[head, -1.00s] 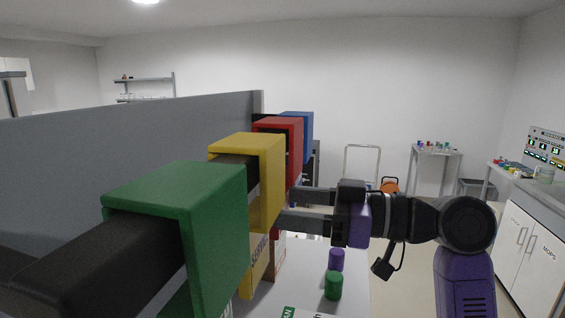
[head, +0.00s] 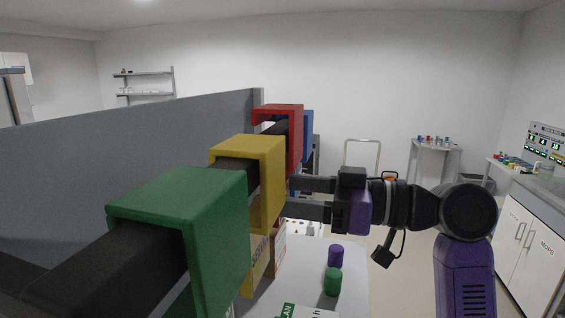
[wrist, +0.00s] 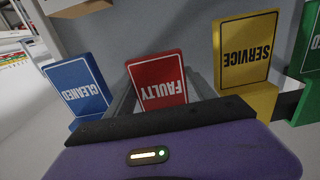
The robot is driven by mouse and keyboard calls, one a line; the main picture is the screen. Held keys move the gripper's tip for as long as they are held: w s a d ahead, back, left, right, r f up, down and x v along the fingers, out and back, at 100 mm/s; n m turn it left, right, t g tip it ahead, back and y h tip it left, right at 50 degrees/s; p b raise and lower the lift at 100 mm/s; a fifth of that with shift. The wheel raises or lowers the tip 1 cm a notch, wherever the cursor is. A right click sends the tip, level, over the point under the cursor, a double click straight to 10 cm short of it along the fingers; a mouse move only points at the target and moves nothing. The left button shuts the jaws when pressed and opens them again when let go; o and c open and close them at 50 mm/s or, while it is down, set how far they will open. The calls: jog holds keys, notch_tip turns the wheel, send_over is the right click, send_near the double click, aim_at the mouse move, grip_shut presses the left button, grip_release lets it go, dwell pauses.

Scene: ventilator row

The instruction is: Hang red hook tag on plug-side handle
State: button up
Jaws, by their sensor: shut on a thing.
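The red hook tag (head: 296,130) shows at the far part of the dark bar (head: 110,262), raised higher than the yellow and blue tags beside it. In the wrist view its face (wrist: 157,80) reads FAULTY, upside down. My gripper (head: 296,197) reaches in from the right and is shut on the red tag, with a finger on each side of it in the wrist view. The dark bar still shows under the tag's hooked top; I cannot tell whether the hook is clear of it. I cannot make out a plug-side handle.
Hook tags in green (head: 180,200), yellow (head: 265,165) and blue (head: 308,125) hang on the bar close by. A grey panel (head: 130,140) stands behind them. Below are purple (head: 336,255) and green (head: 333,282) cylinders on a light surface. Cabinets stand at the right.

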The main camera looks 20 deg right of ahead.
jog(key=shift+d, duration=0.1)
jog(key=b+v, duration=0.1)
jog(key=v, duration=0.8)
dwell(0.8)
dwell(0.4)
